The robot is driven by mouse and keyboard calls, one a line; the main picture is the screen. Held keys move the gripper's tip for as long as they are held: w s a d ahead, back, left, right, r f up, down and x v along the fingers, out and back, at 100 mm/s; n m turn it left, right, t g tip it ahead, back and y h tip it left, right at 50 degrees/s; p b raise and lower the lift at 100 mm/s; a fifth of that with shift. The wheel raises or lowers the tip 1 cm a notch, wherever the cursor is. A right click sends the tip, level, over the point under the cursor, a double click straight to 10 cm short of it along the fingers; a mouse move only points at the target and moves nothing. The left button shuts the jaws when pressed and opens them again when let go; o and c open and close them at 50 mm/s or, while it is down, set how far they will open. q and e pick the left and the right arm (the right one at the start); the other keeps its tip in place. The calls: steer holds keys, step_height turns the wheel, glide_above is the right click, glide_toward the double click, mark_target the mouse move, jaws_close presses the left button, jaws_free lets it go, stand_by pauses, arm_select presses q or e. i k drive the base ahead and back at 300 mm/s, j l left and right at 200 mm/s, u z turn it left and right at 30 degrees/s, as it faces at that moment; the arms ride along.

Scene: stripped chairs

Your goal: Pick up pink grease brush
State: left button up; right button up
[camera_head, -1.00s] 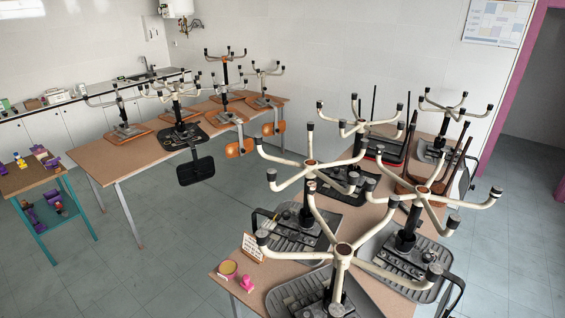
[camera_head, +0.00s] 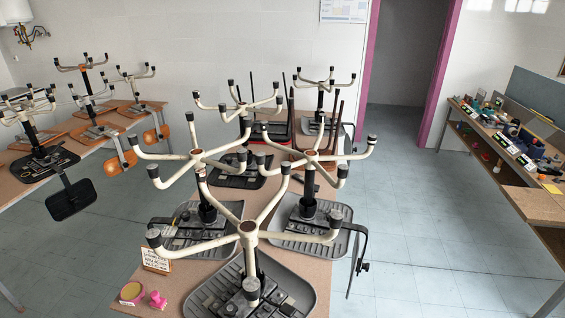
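A small pink object (camera_head: 157,300), which looks like the pink grease brush, stands on the near left corner of the wooden table (camera_head: 190,277). It is beside a round yellow-topped pink container (camera_head: 131,292). A small sign with writing (camera_head: 156,261) stands just behind them. Neither of my grippers shows in the head view.
Upturned chairs with splayed metal legs crowd this table; the closest chair seat (camera_head: 212,297) lies right of the pink object. Another table with upturned chairs stands at the left. A workbench with many small items (camera_head: 520,150) is at the right. Floor between is clear.

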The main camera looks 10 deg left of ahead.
mark_target(159, 303)
steer(key=j+u, duration=0.1)
steer(key=u, duration=0.8)
steer(key=j+u, duration=0.15)
steer(key=u, duration=0.3)
